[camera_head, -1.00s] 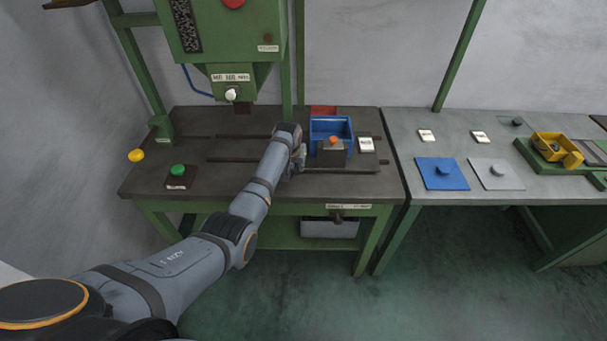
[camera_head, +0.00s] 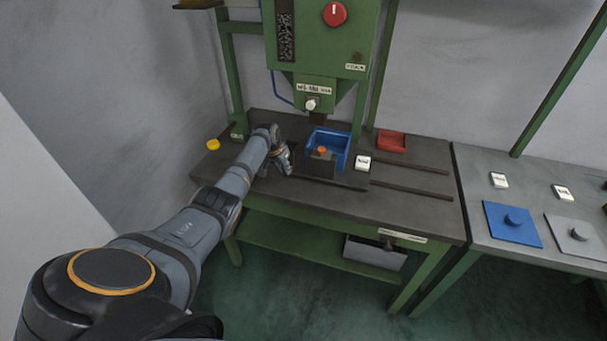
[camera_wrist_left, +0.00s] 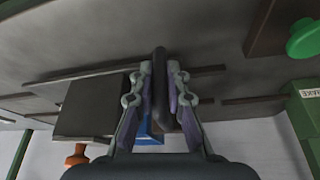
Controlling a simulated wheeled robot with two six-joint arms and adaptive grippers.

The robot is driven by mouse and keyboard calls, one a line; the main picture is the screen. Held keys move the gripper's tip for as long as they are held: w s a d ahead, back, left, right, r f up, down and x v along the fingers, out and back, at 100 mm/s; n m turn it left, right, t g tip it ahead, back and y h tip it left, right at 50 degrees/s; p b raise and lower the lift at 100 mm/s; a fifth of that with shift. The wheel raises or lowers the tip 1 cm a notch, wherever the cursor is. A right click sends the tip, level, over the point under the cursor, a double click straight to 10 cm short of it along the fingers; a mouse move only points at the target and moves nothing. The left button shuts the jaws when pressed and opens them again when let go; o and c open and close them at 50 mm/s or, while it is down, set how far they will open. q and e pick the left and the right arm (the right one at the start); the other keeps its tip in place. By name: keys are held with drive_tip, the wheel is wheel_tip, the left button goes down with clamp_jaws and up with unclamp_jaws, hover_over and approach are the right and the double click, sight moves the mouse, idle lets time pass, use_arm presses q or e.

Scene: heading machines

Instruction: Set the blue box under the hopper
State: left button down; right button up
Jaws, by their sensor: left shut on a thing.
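The blue box (camera_head: 340,136) is on the dark bench, at and just in front of the green machine's hopper spout (camera_head: 317,118); I cannot tell whether it is exactly beneath. A dark block with an orange knob (camera_head: 321,150) is at the box's near side. My left gripper (camera_head: 288,160) is just left of it. In the left wrist view the fingers (camera_wrist_left: 158,90) are shut on a dark upright bar (camera_wrist_left: 160,75), seemingly the box's handle. The box's blue wall (camera_wrist_left: 149,134) shows partly behind them. My right gripper is not in view.
Dark rails (camera_head: 410,190) run along the bench. A green button (camera_wrist_left: 303,38) shows in the wrist view. A grey side table with a blue plate (camera_head: 512,224) stands right.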

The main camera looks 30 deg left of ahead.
use_arm(q)
drive_tip(key=a, duration=0.2)
drive_tip(key=s+a+b, duration=0.1)
drive_tip(key=a, duration=0.1)
drive_tip(key=shift+s+a, duration=0.2)
drive_tip(key=shift+a, duration=0.2)
drive_tip(key=shift+a+b, duration=0.1)
drive_tip(key=shift+b, duration=0.2)
drive_tip(key=c, duration=1.5)
unclamp_jaws()
drive_tip(key=shift+a, duration=0.1)
drive_tip(key=shift+o, duration=0.8)
drive_tip(key=shift+a, duration=0.1)
drive_tip(key=shift+s+r, duration=0.1)
drive_tip(key=shift+r, duration=0.05)
drive_tip(key=v, duration=1.1)
drive_tip(key=shift+r, duration=0.35)
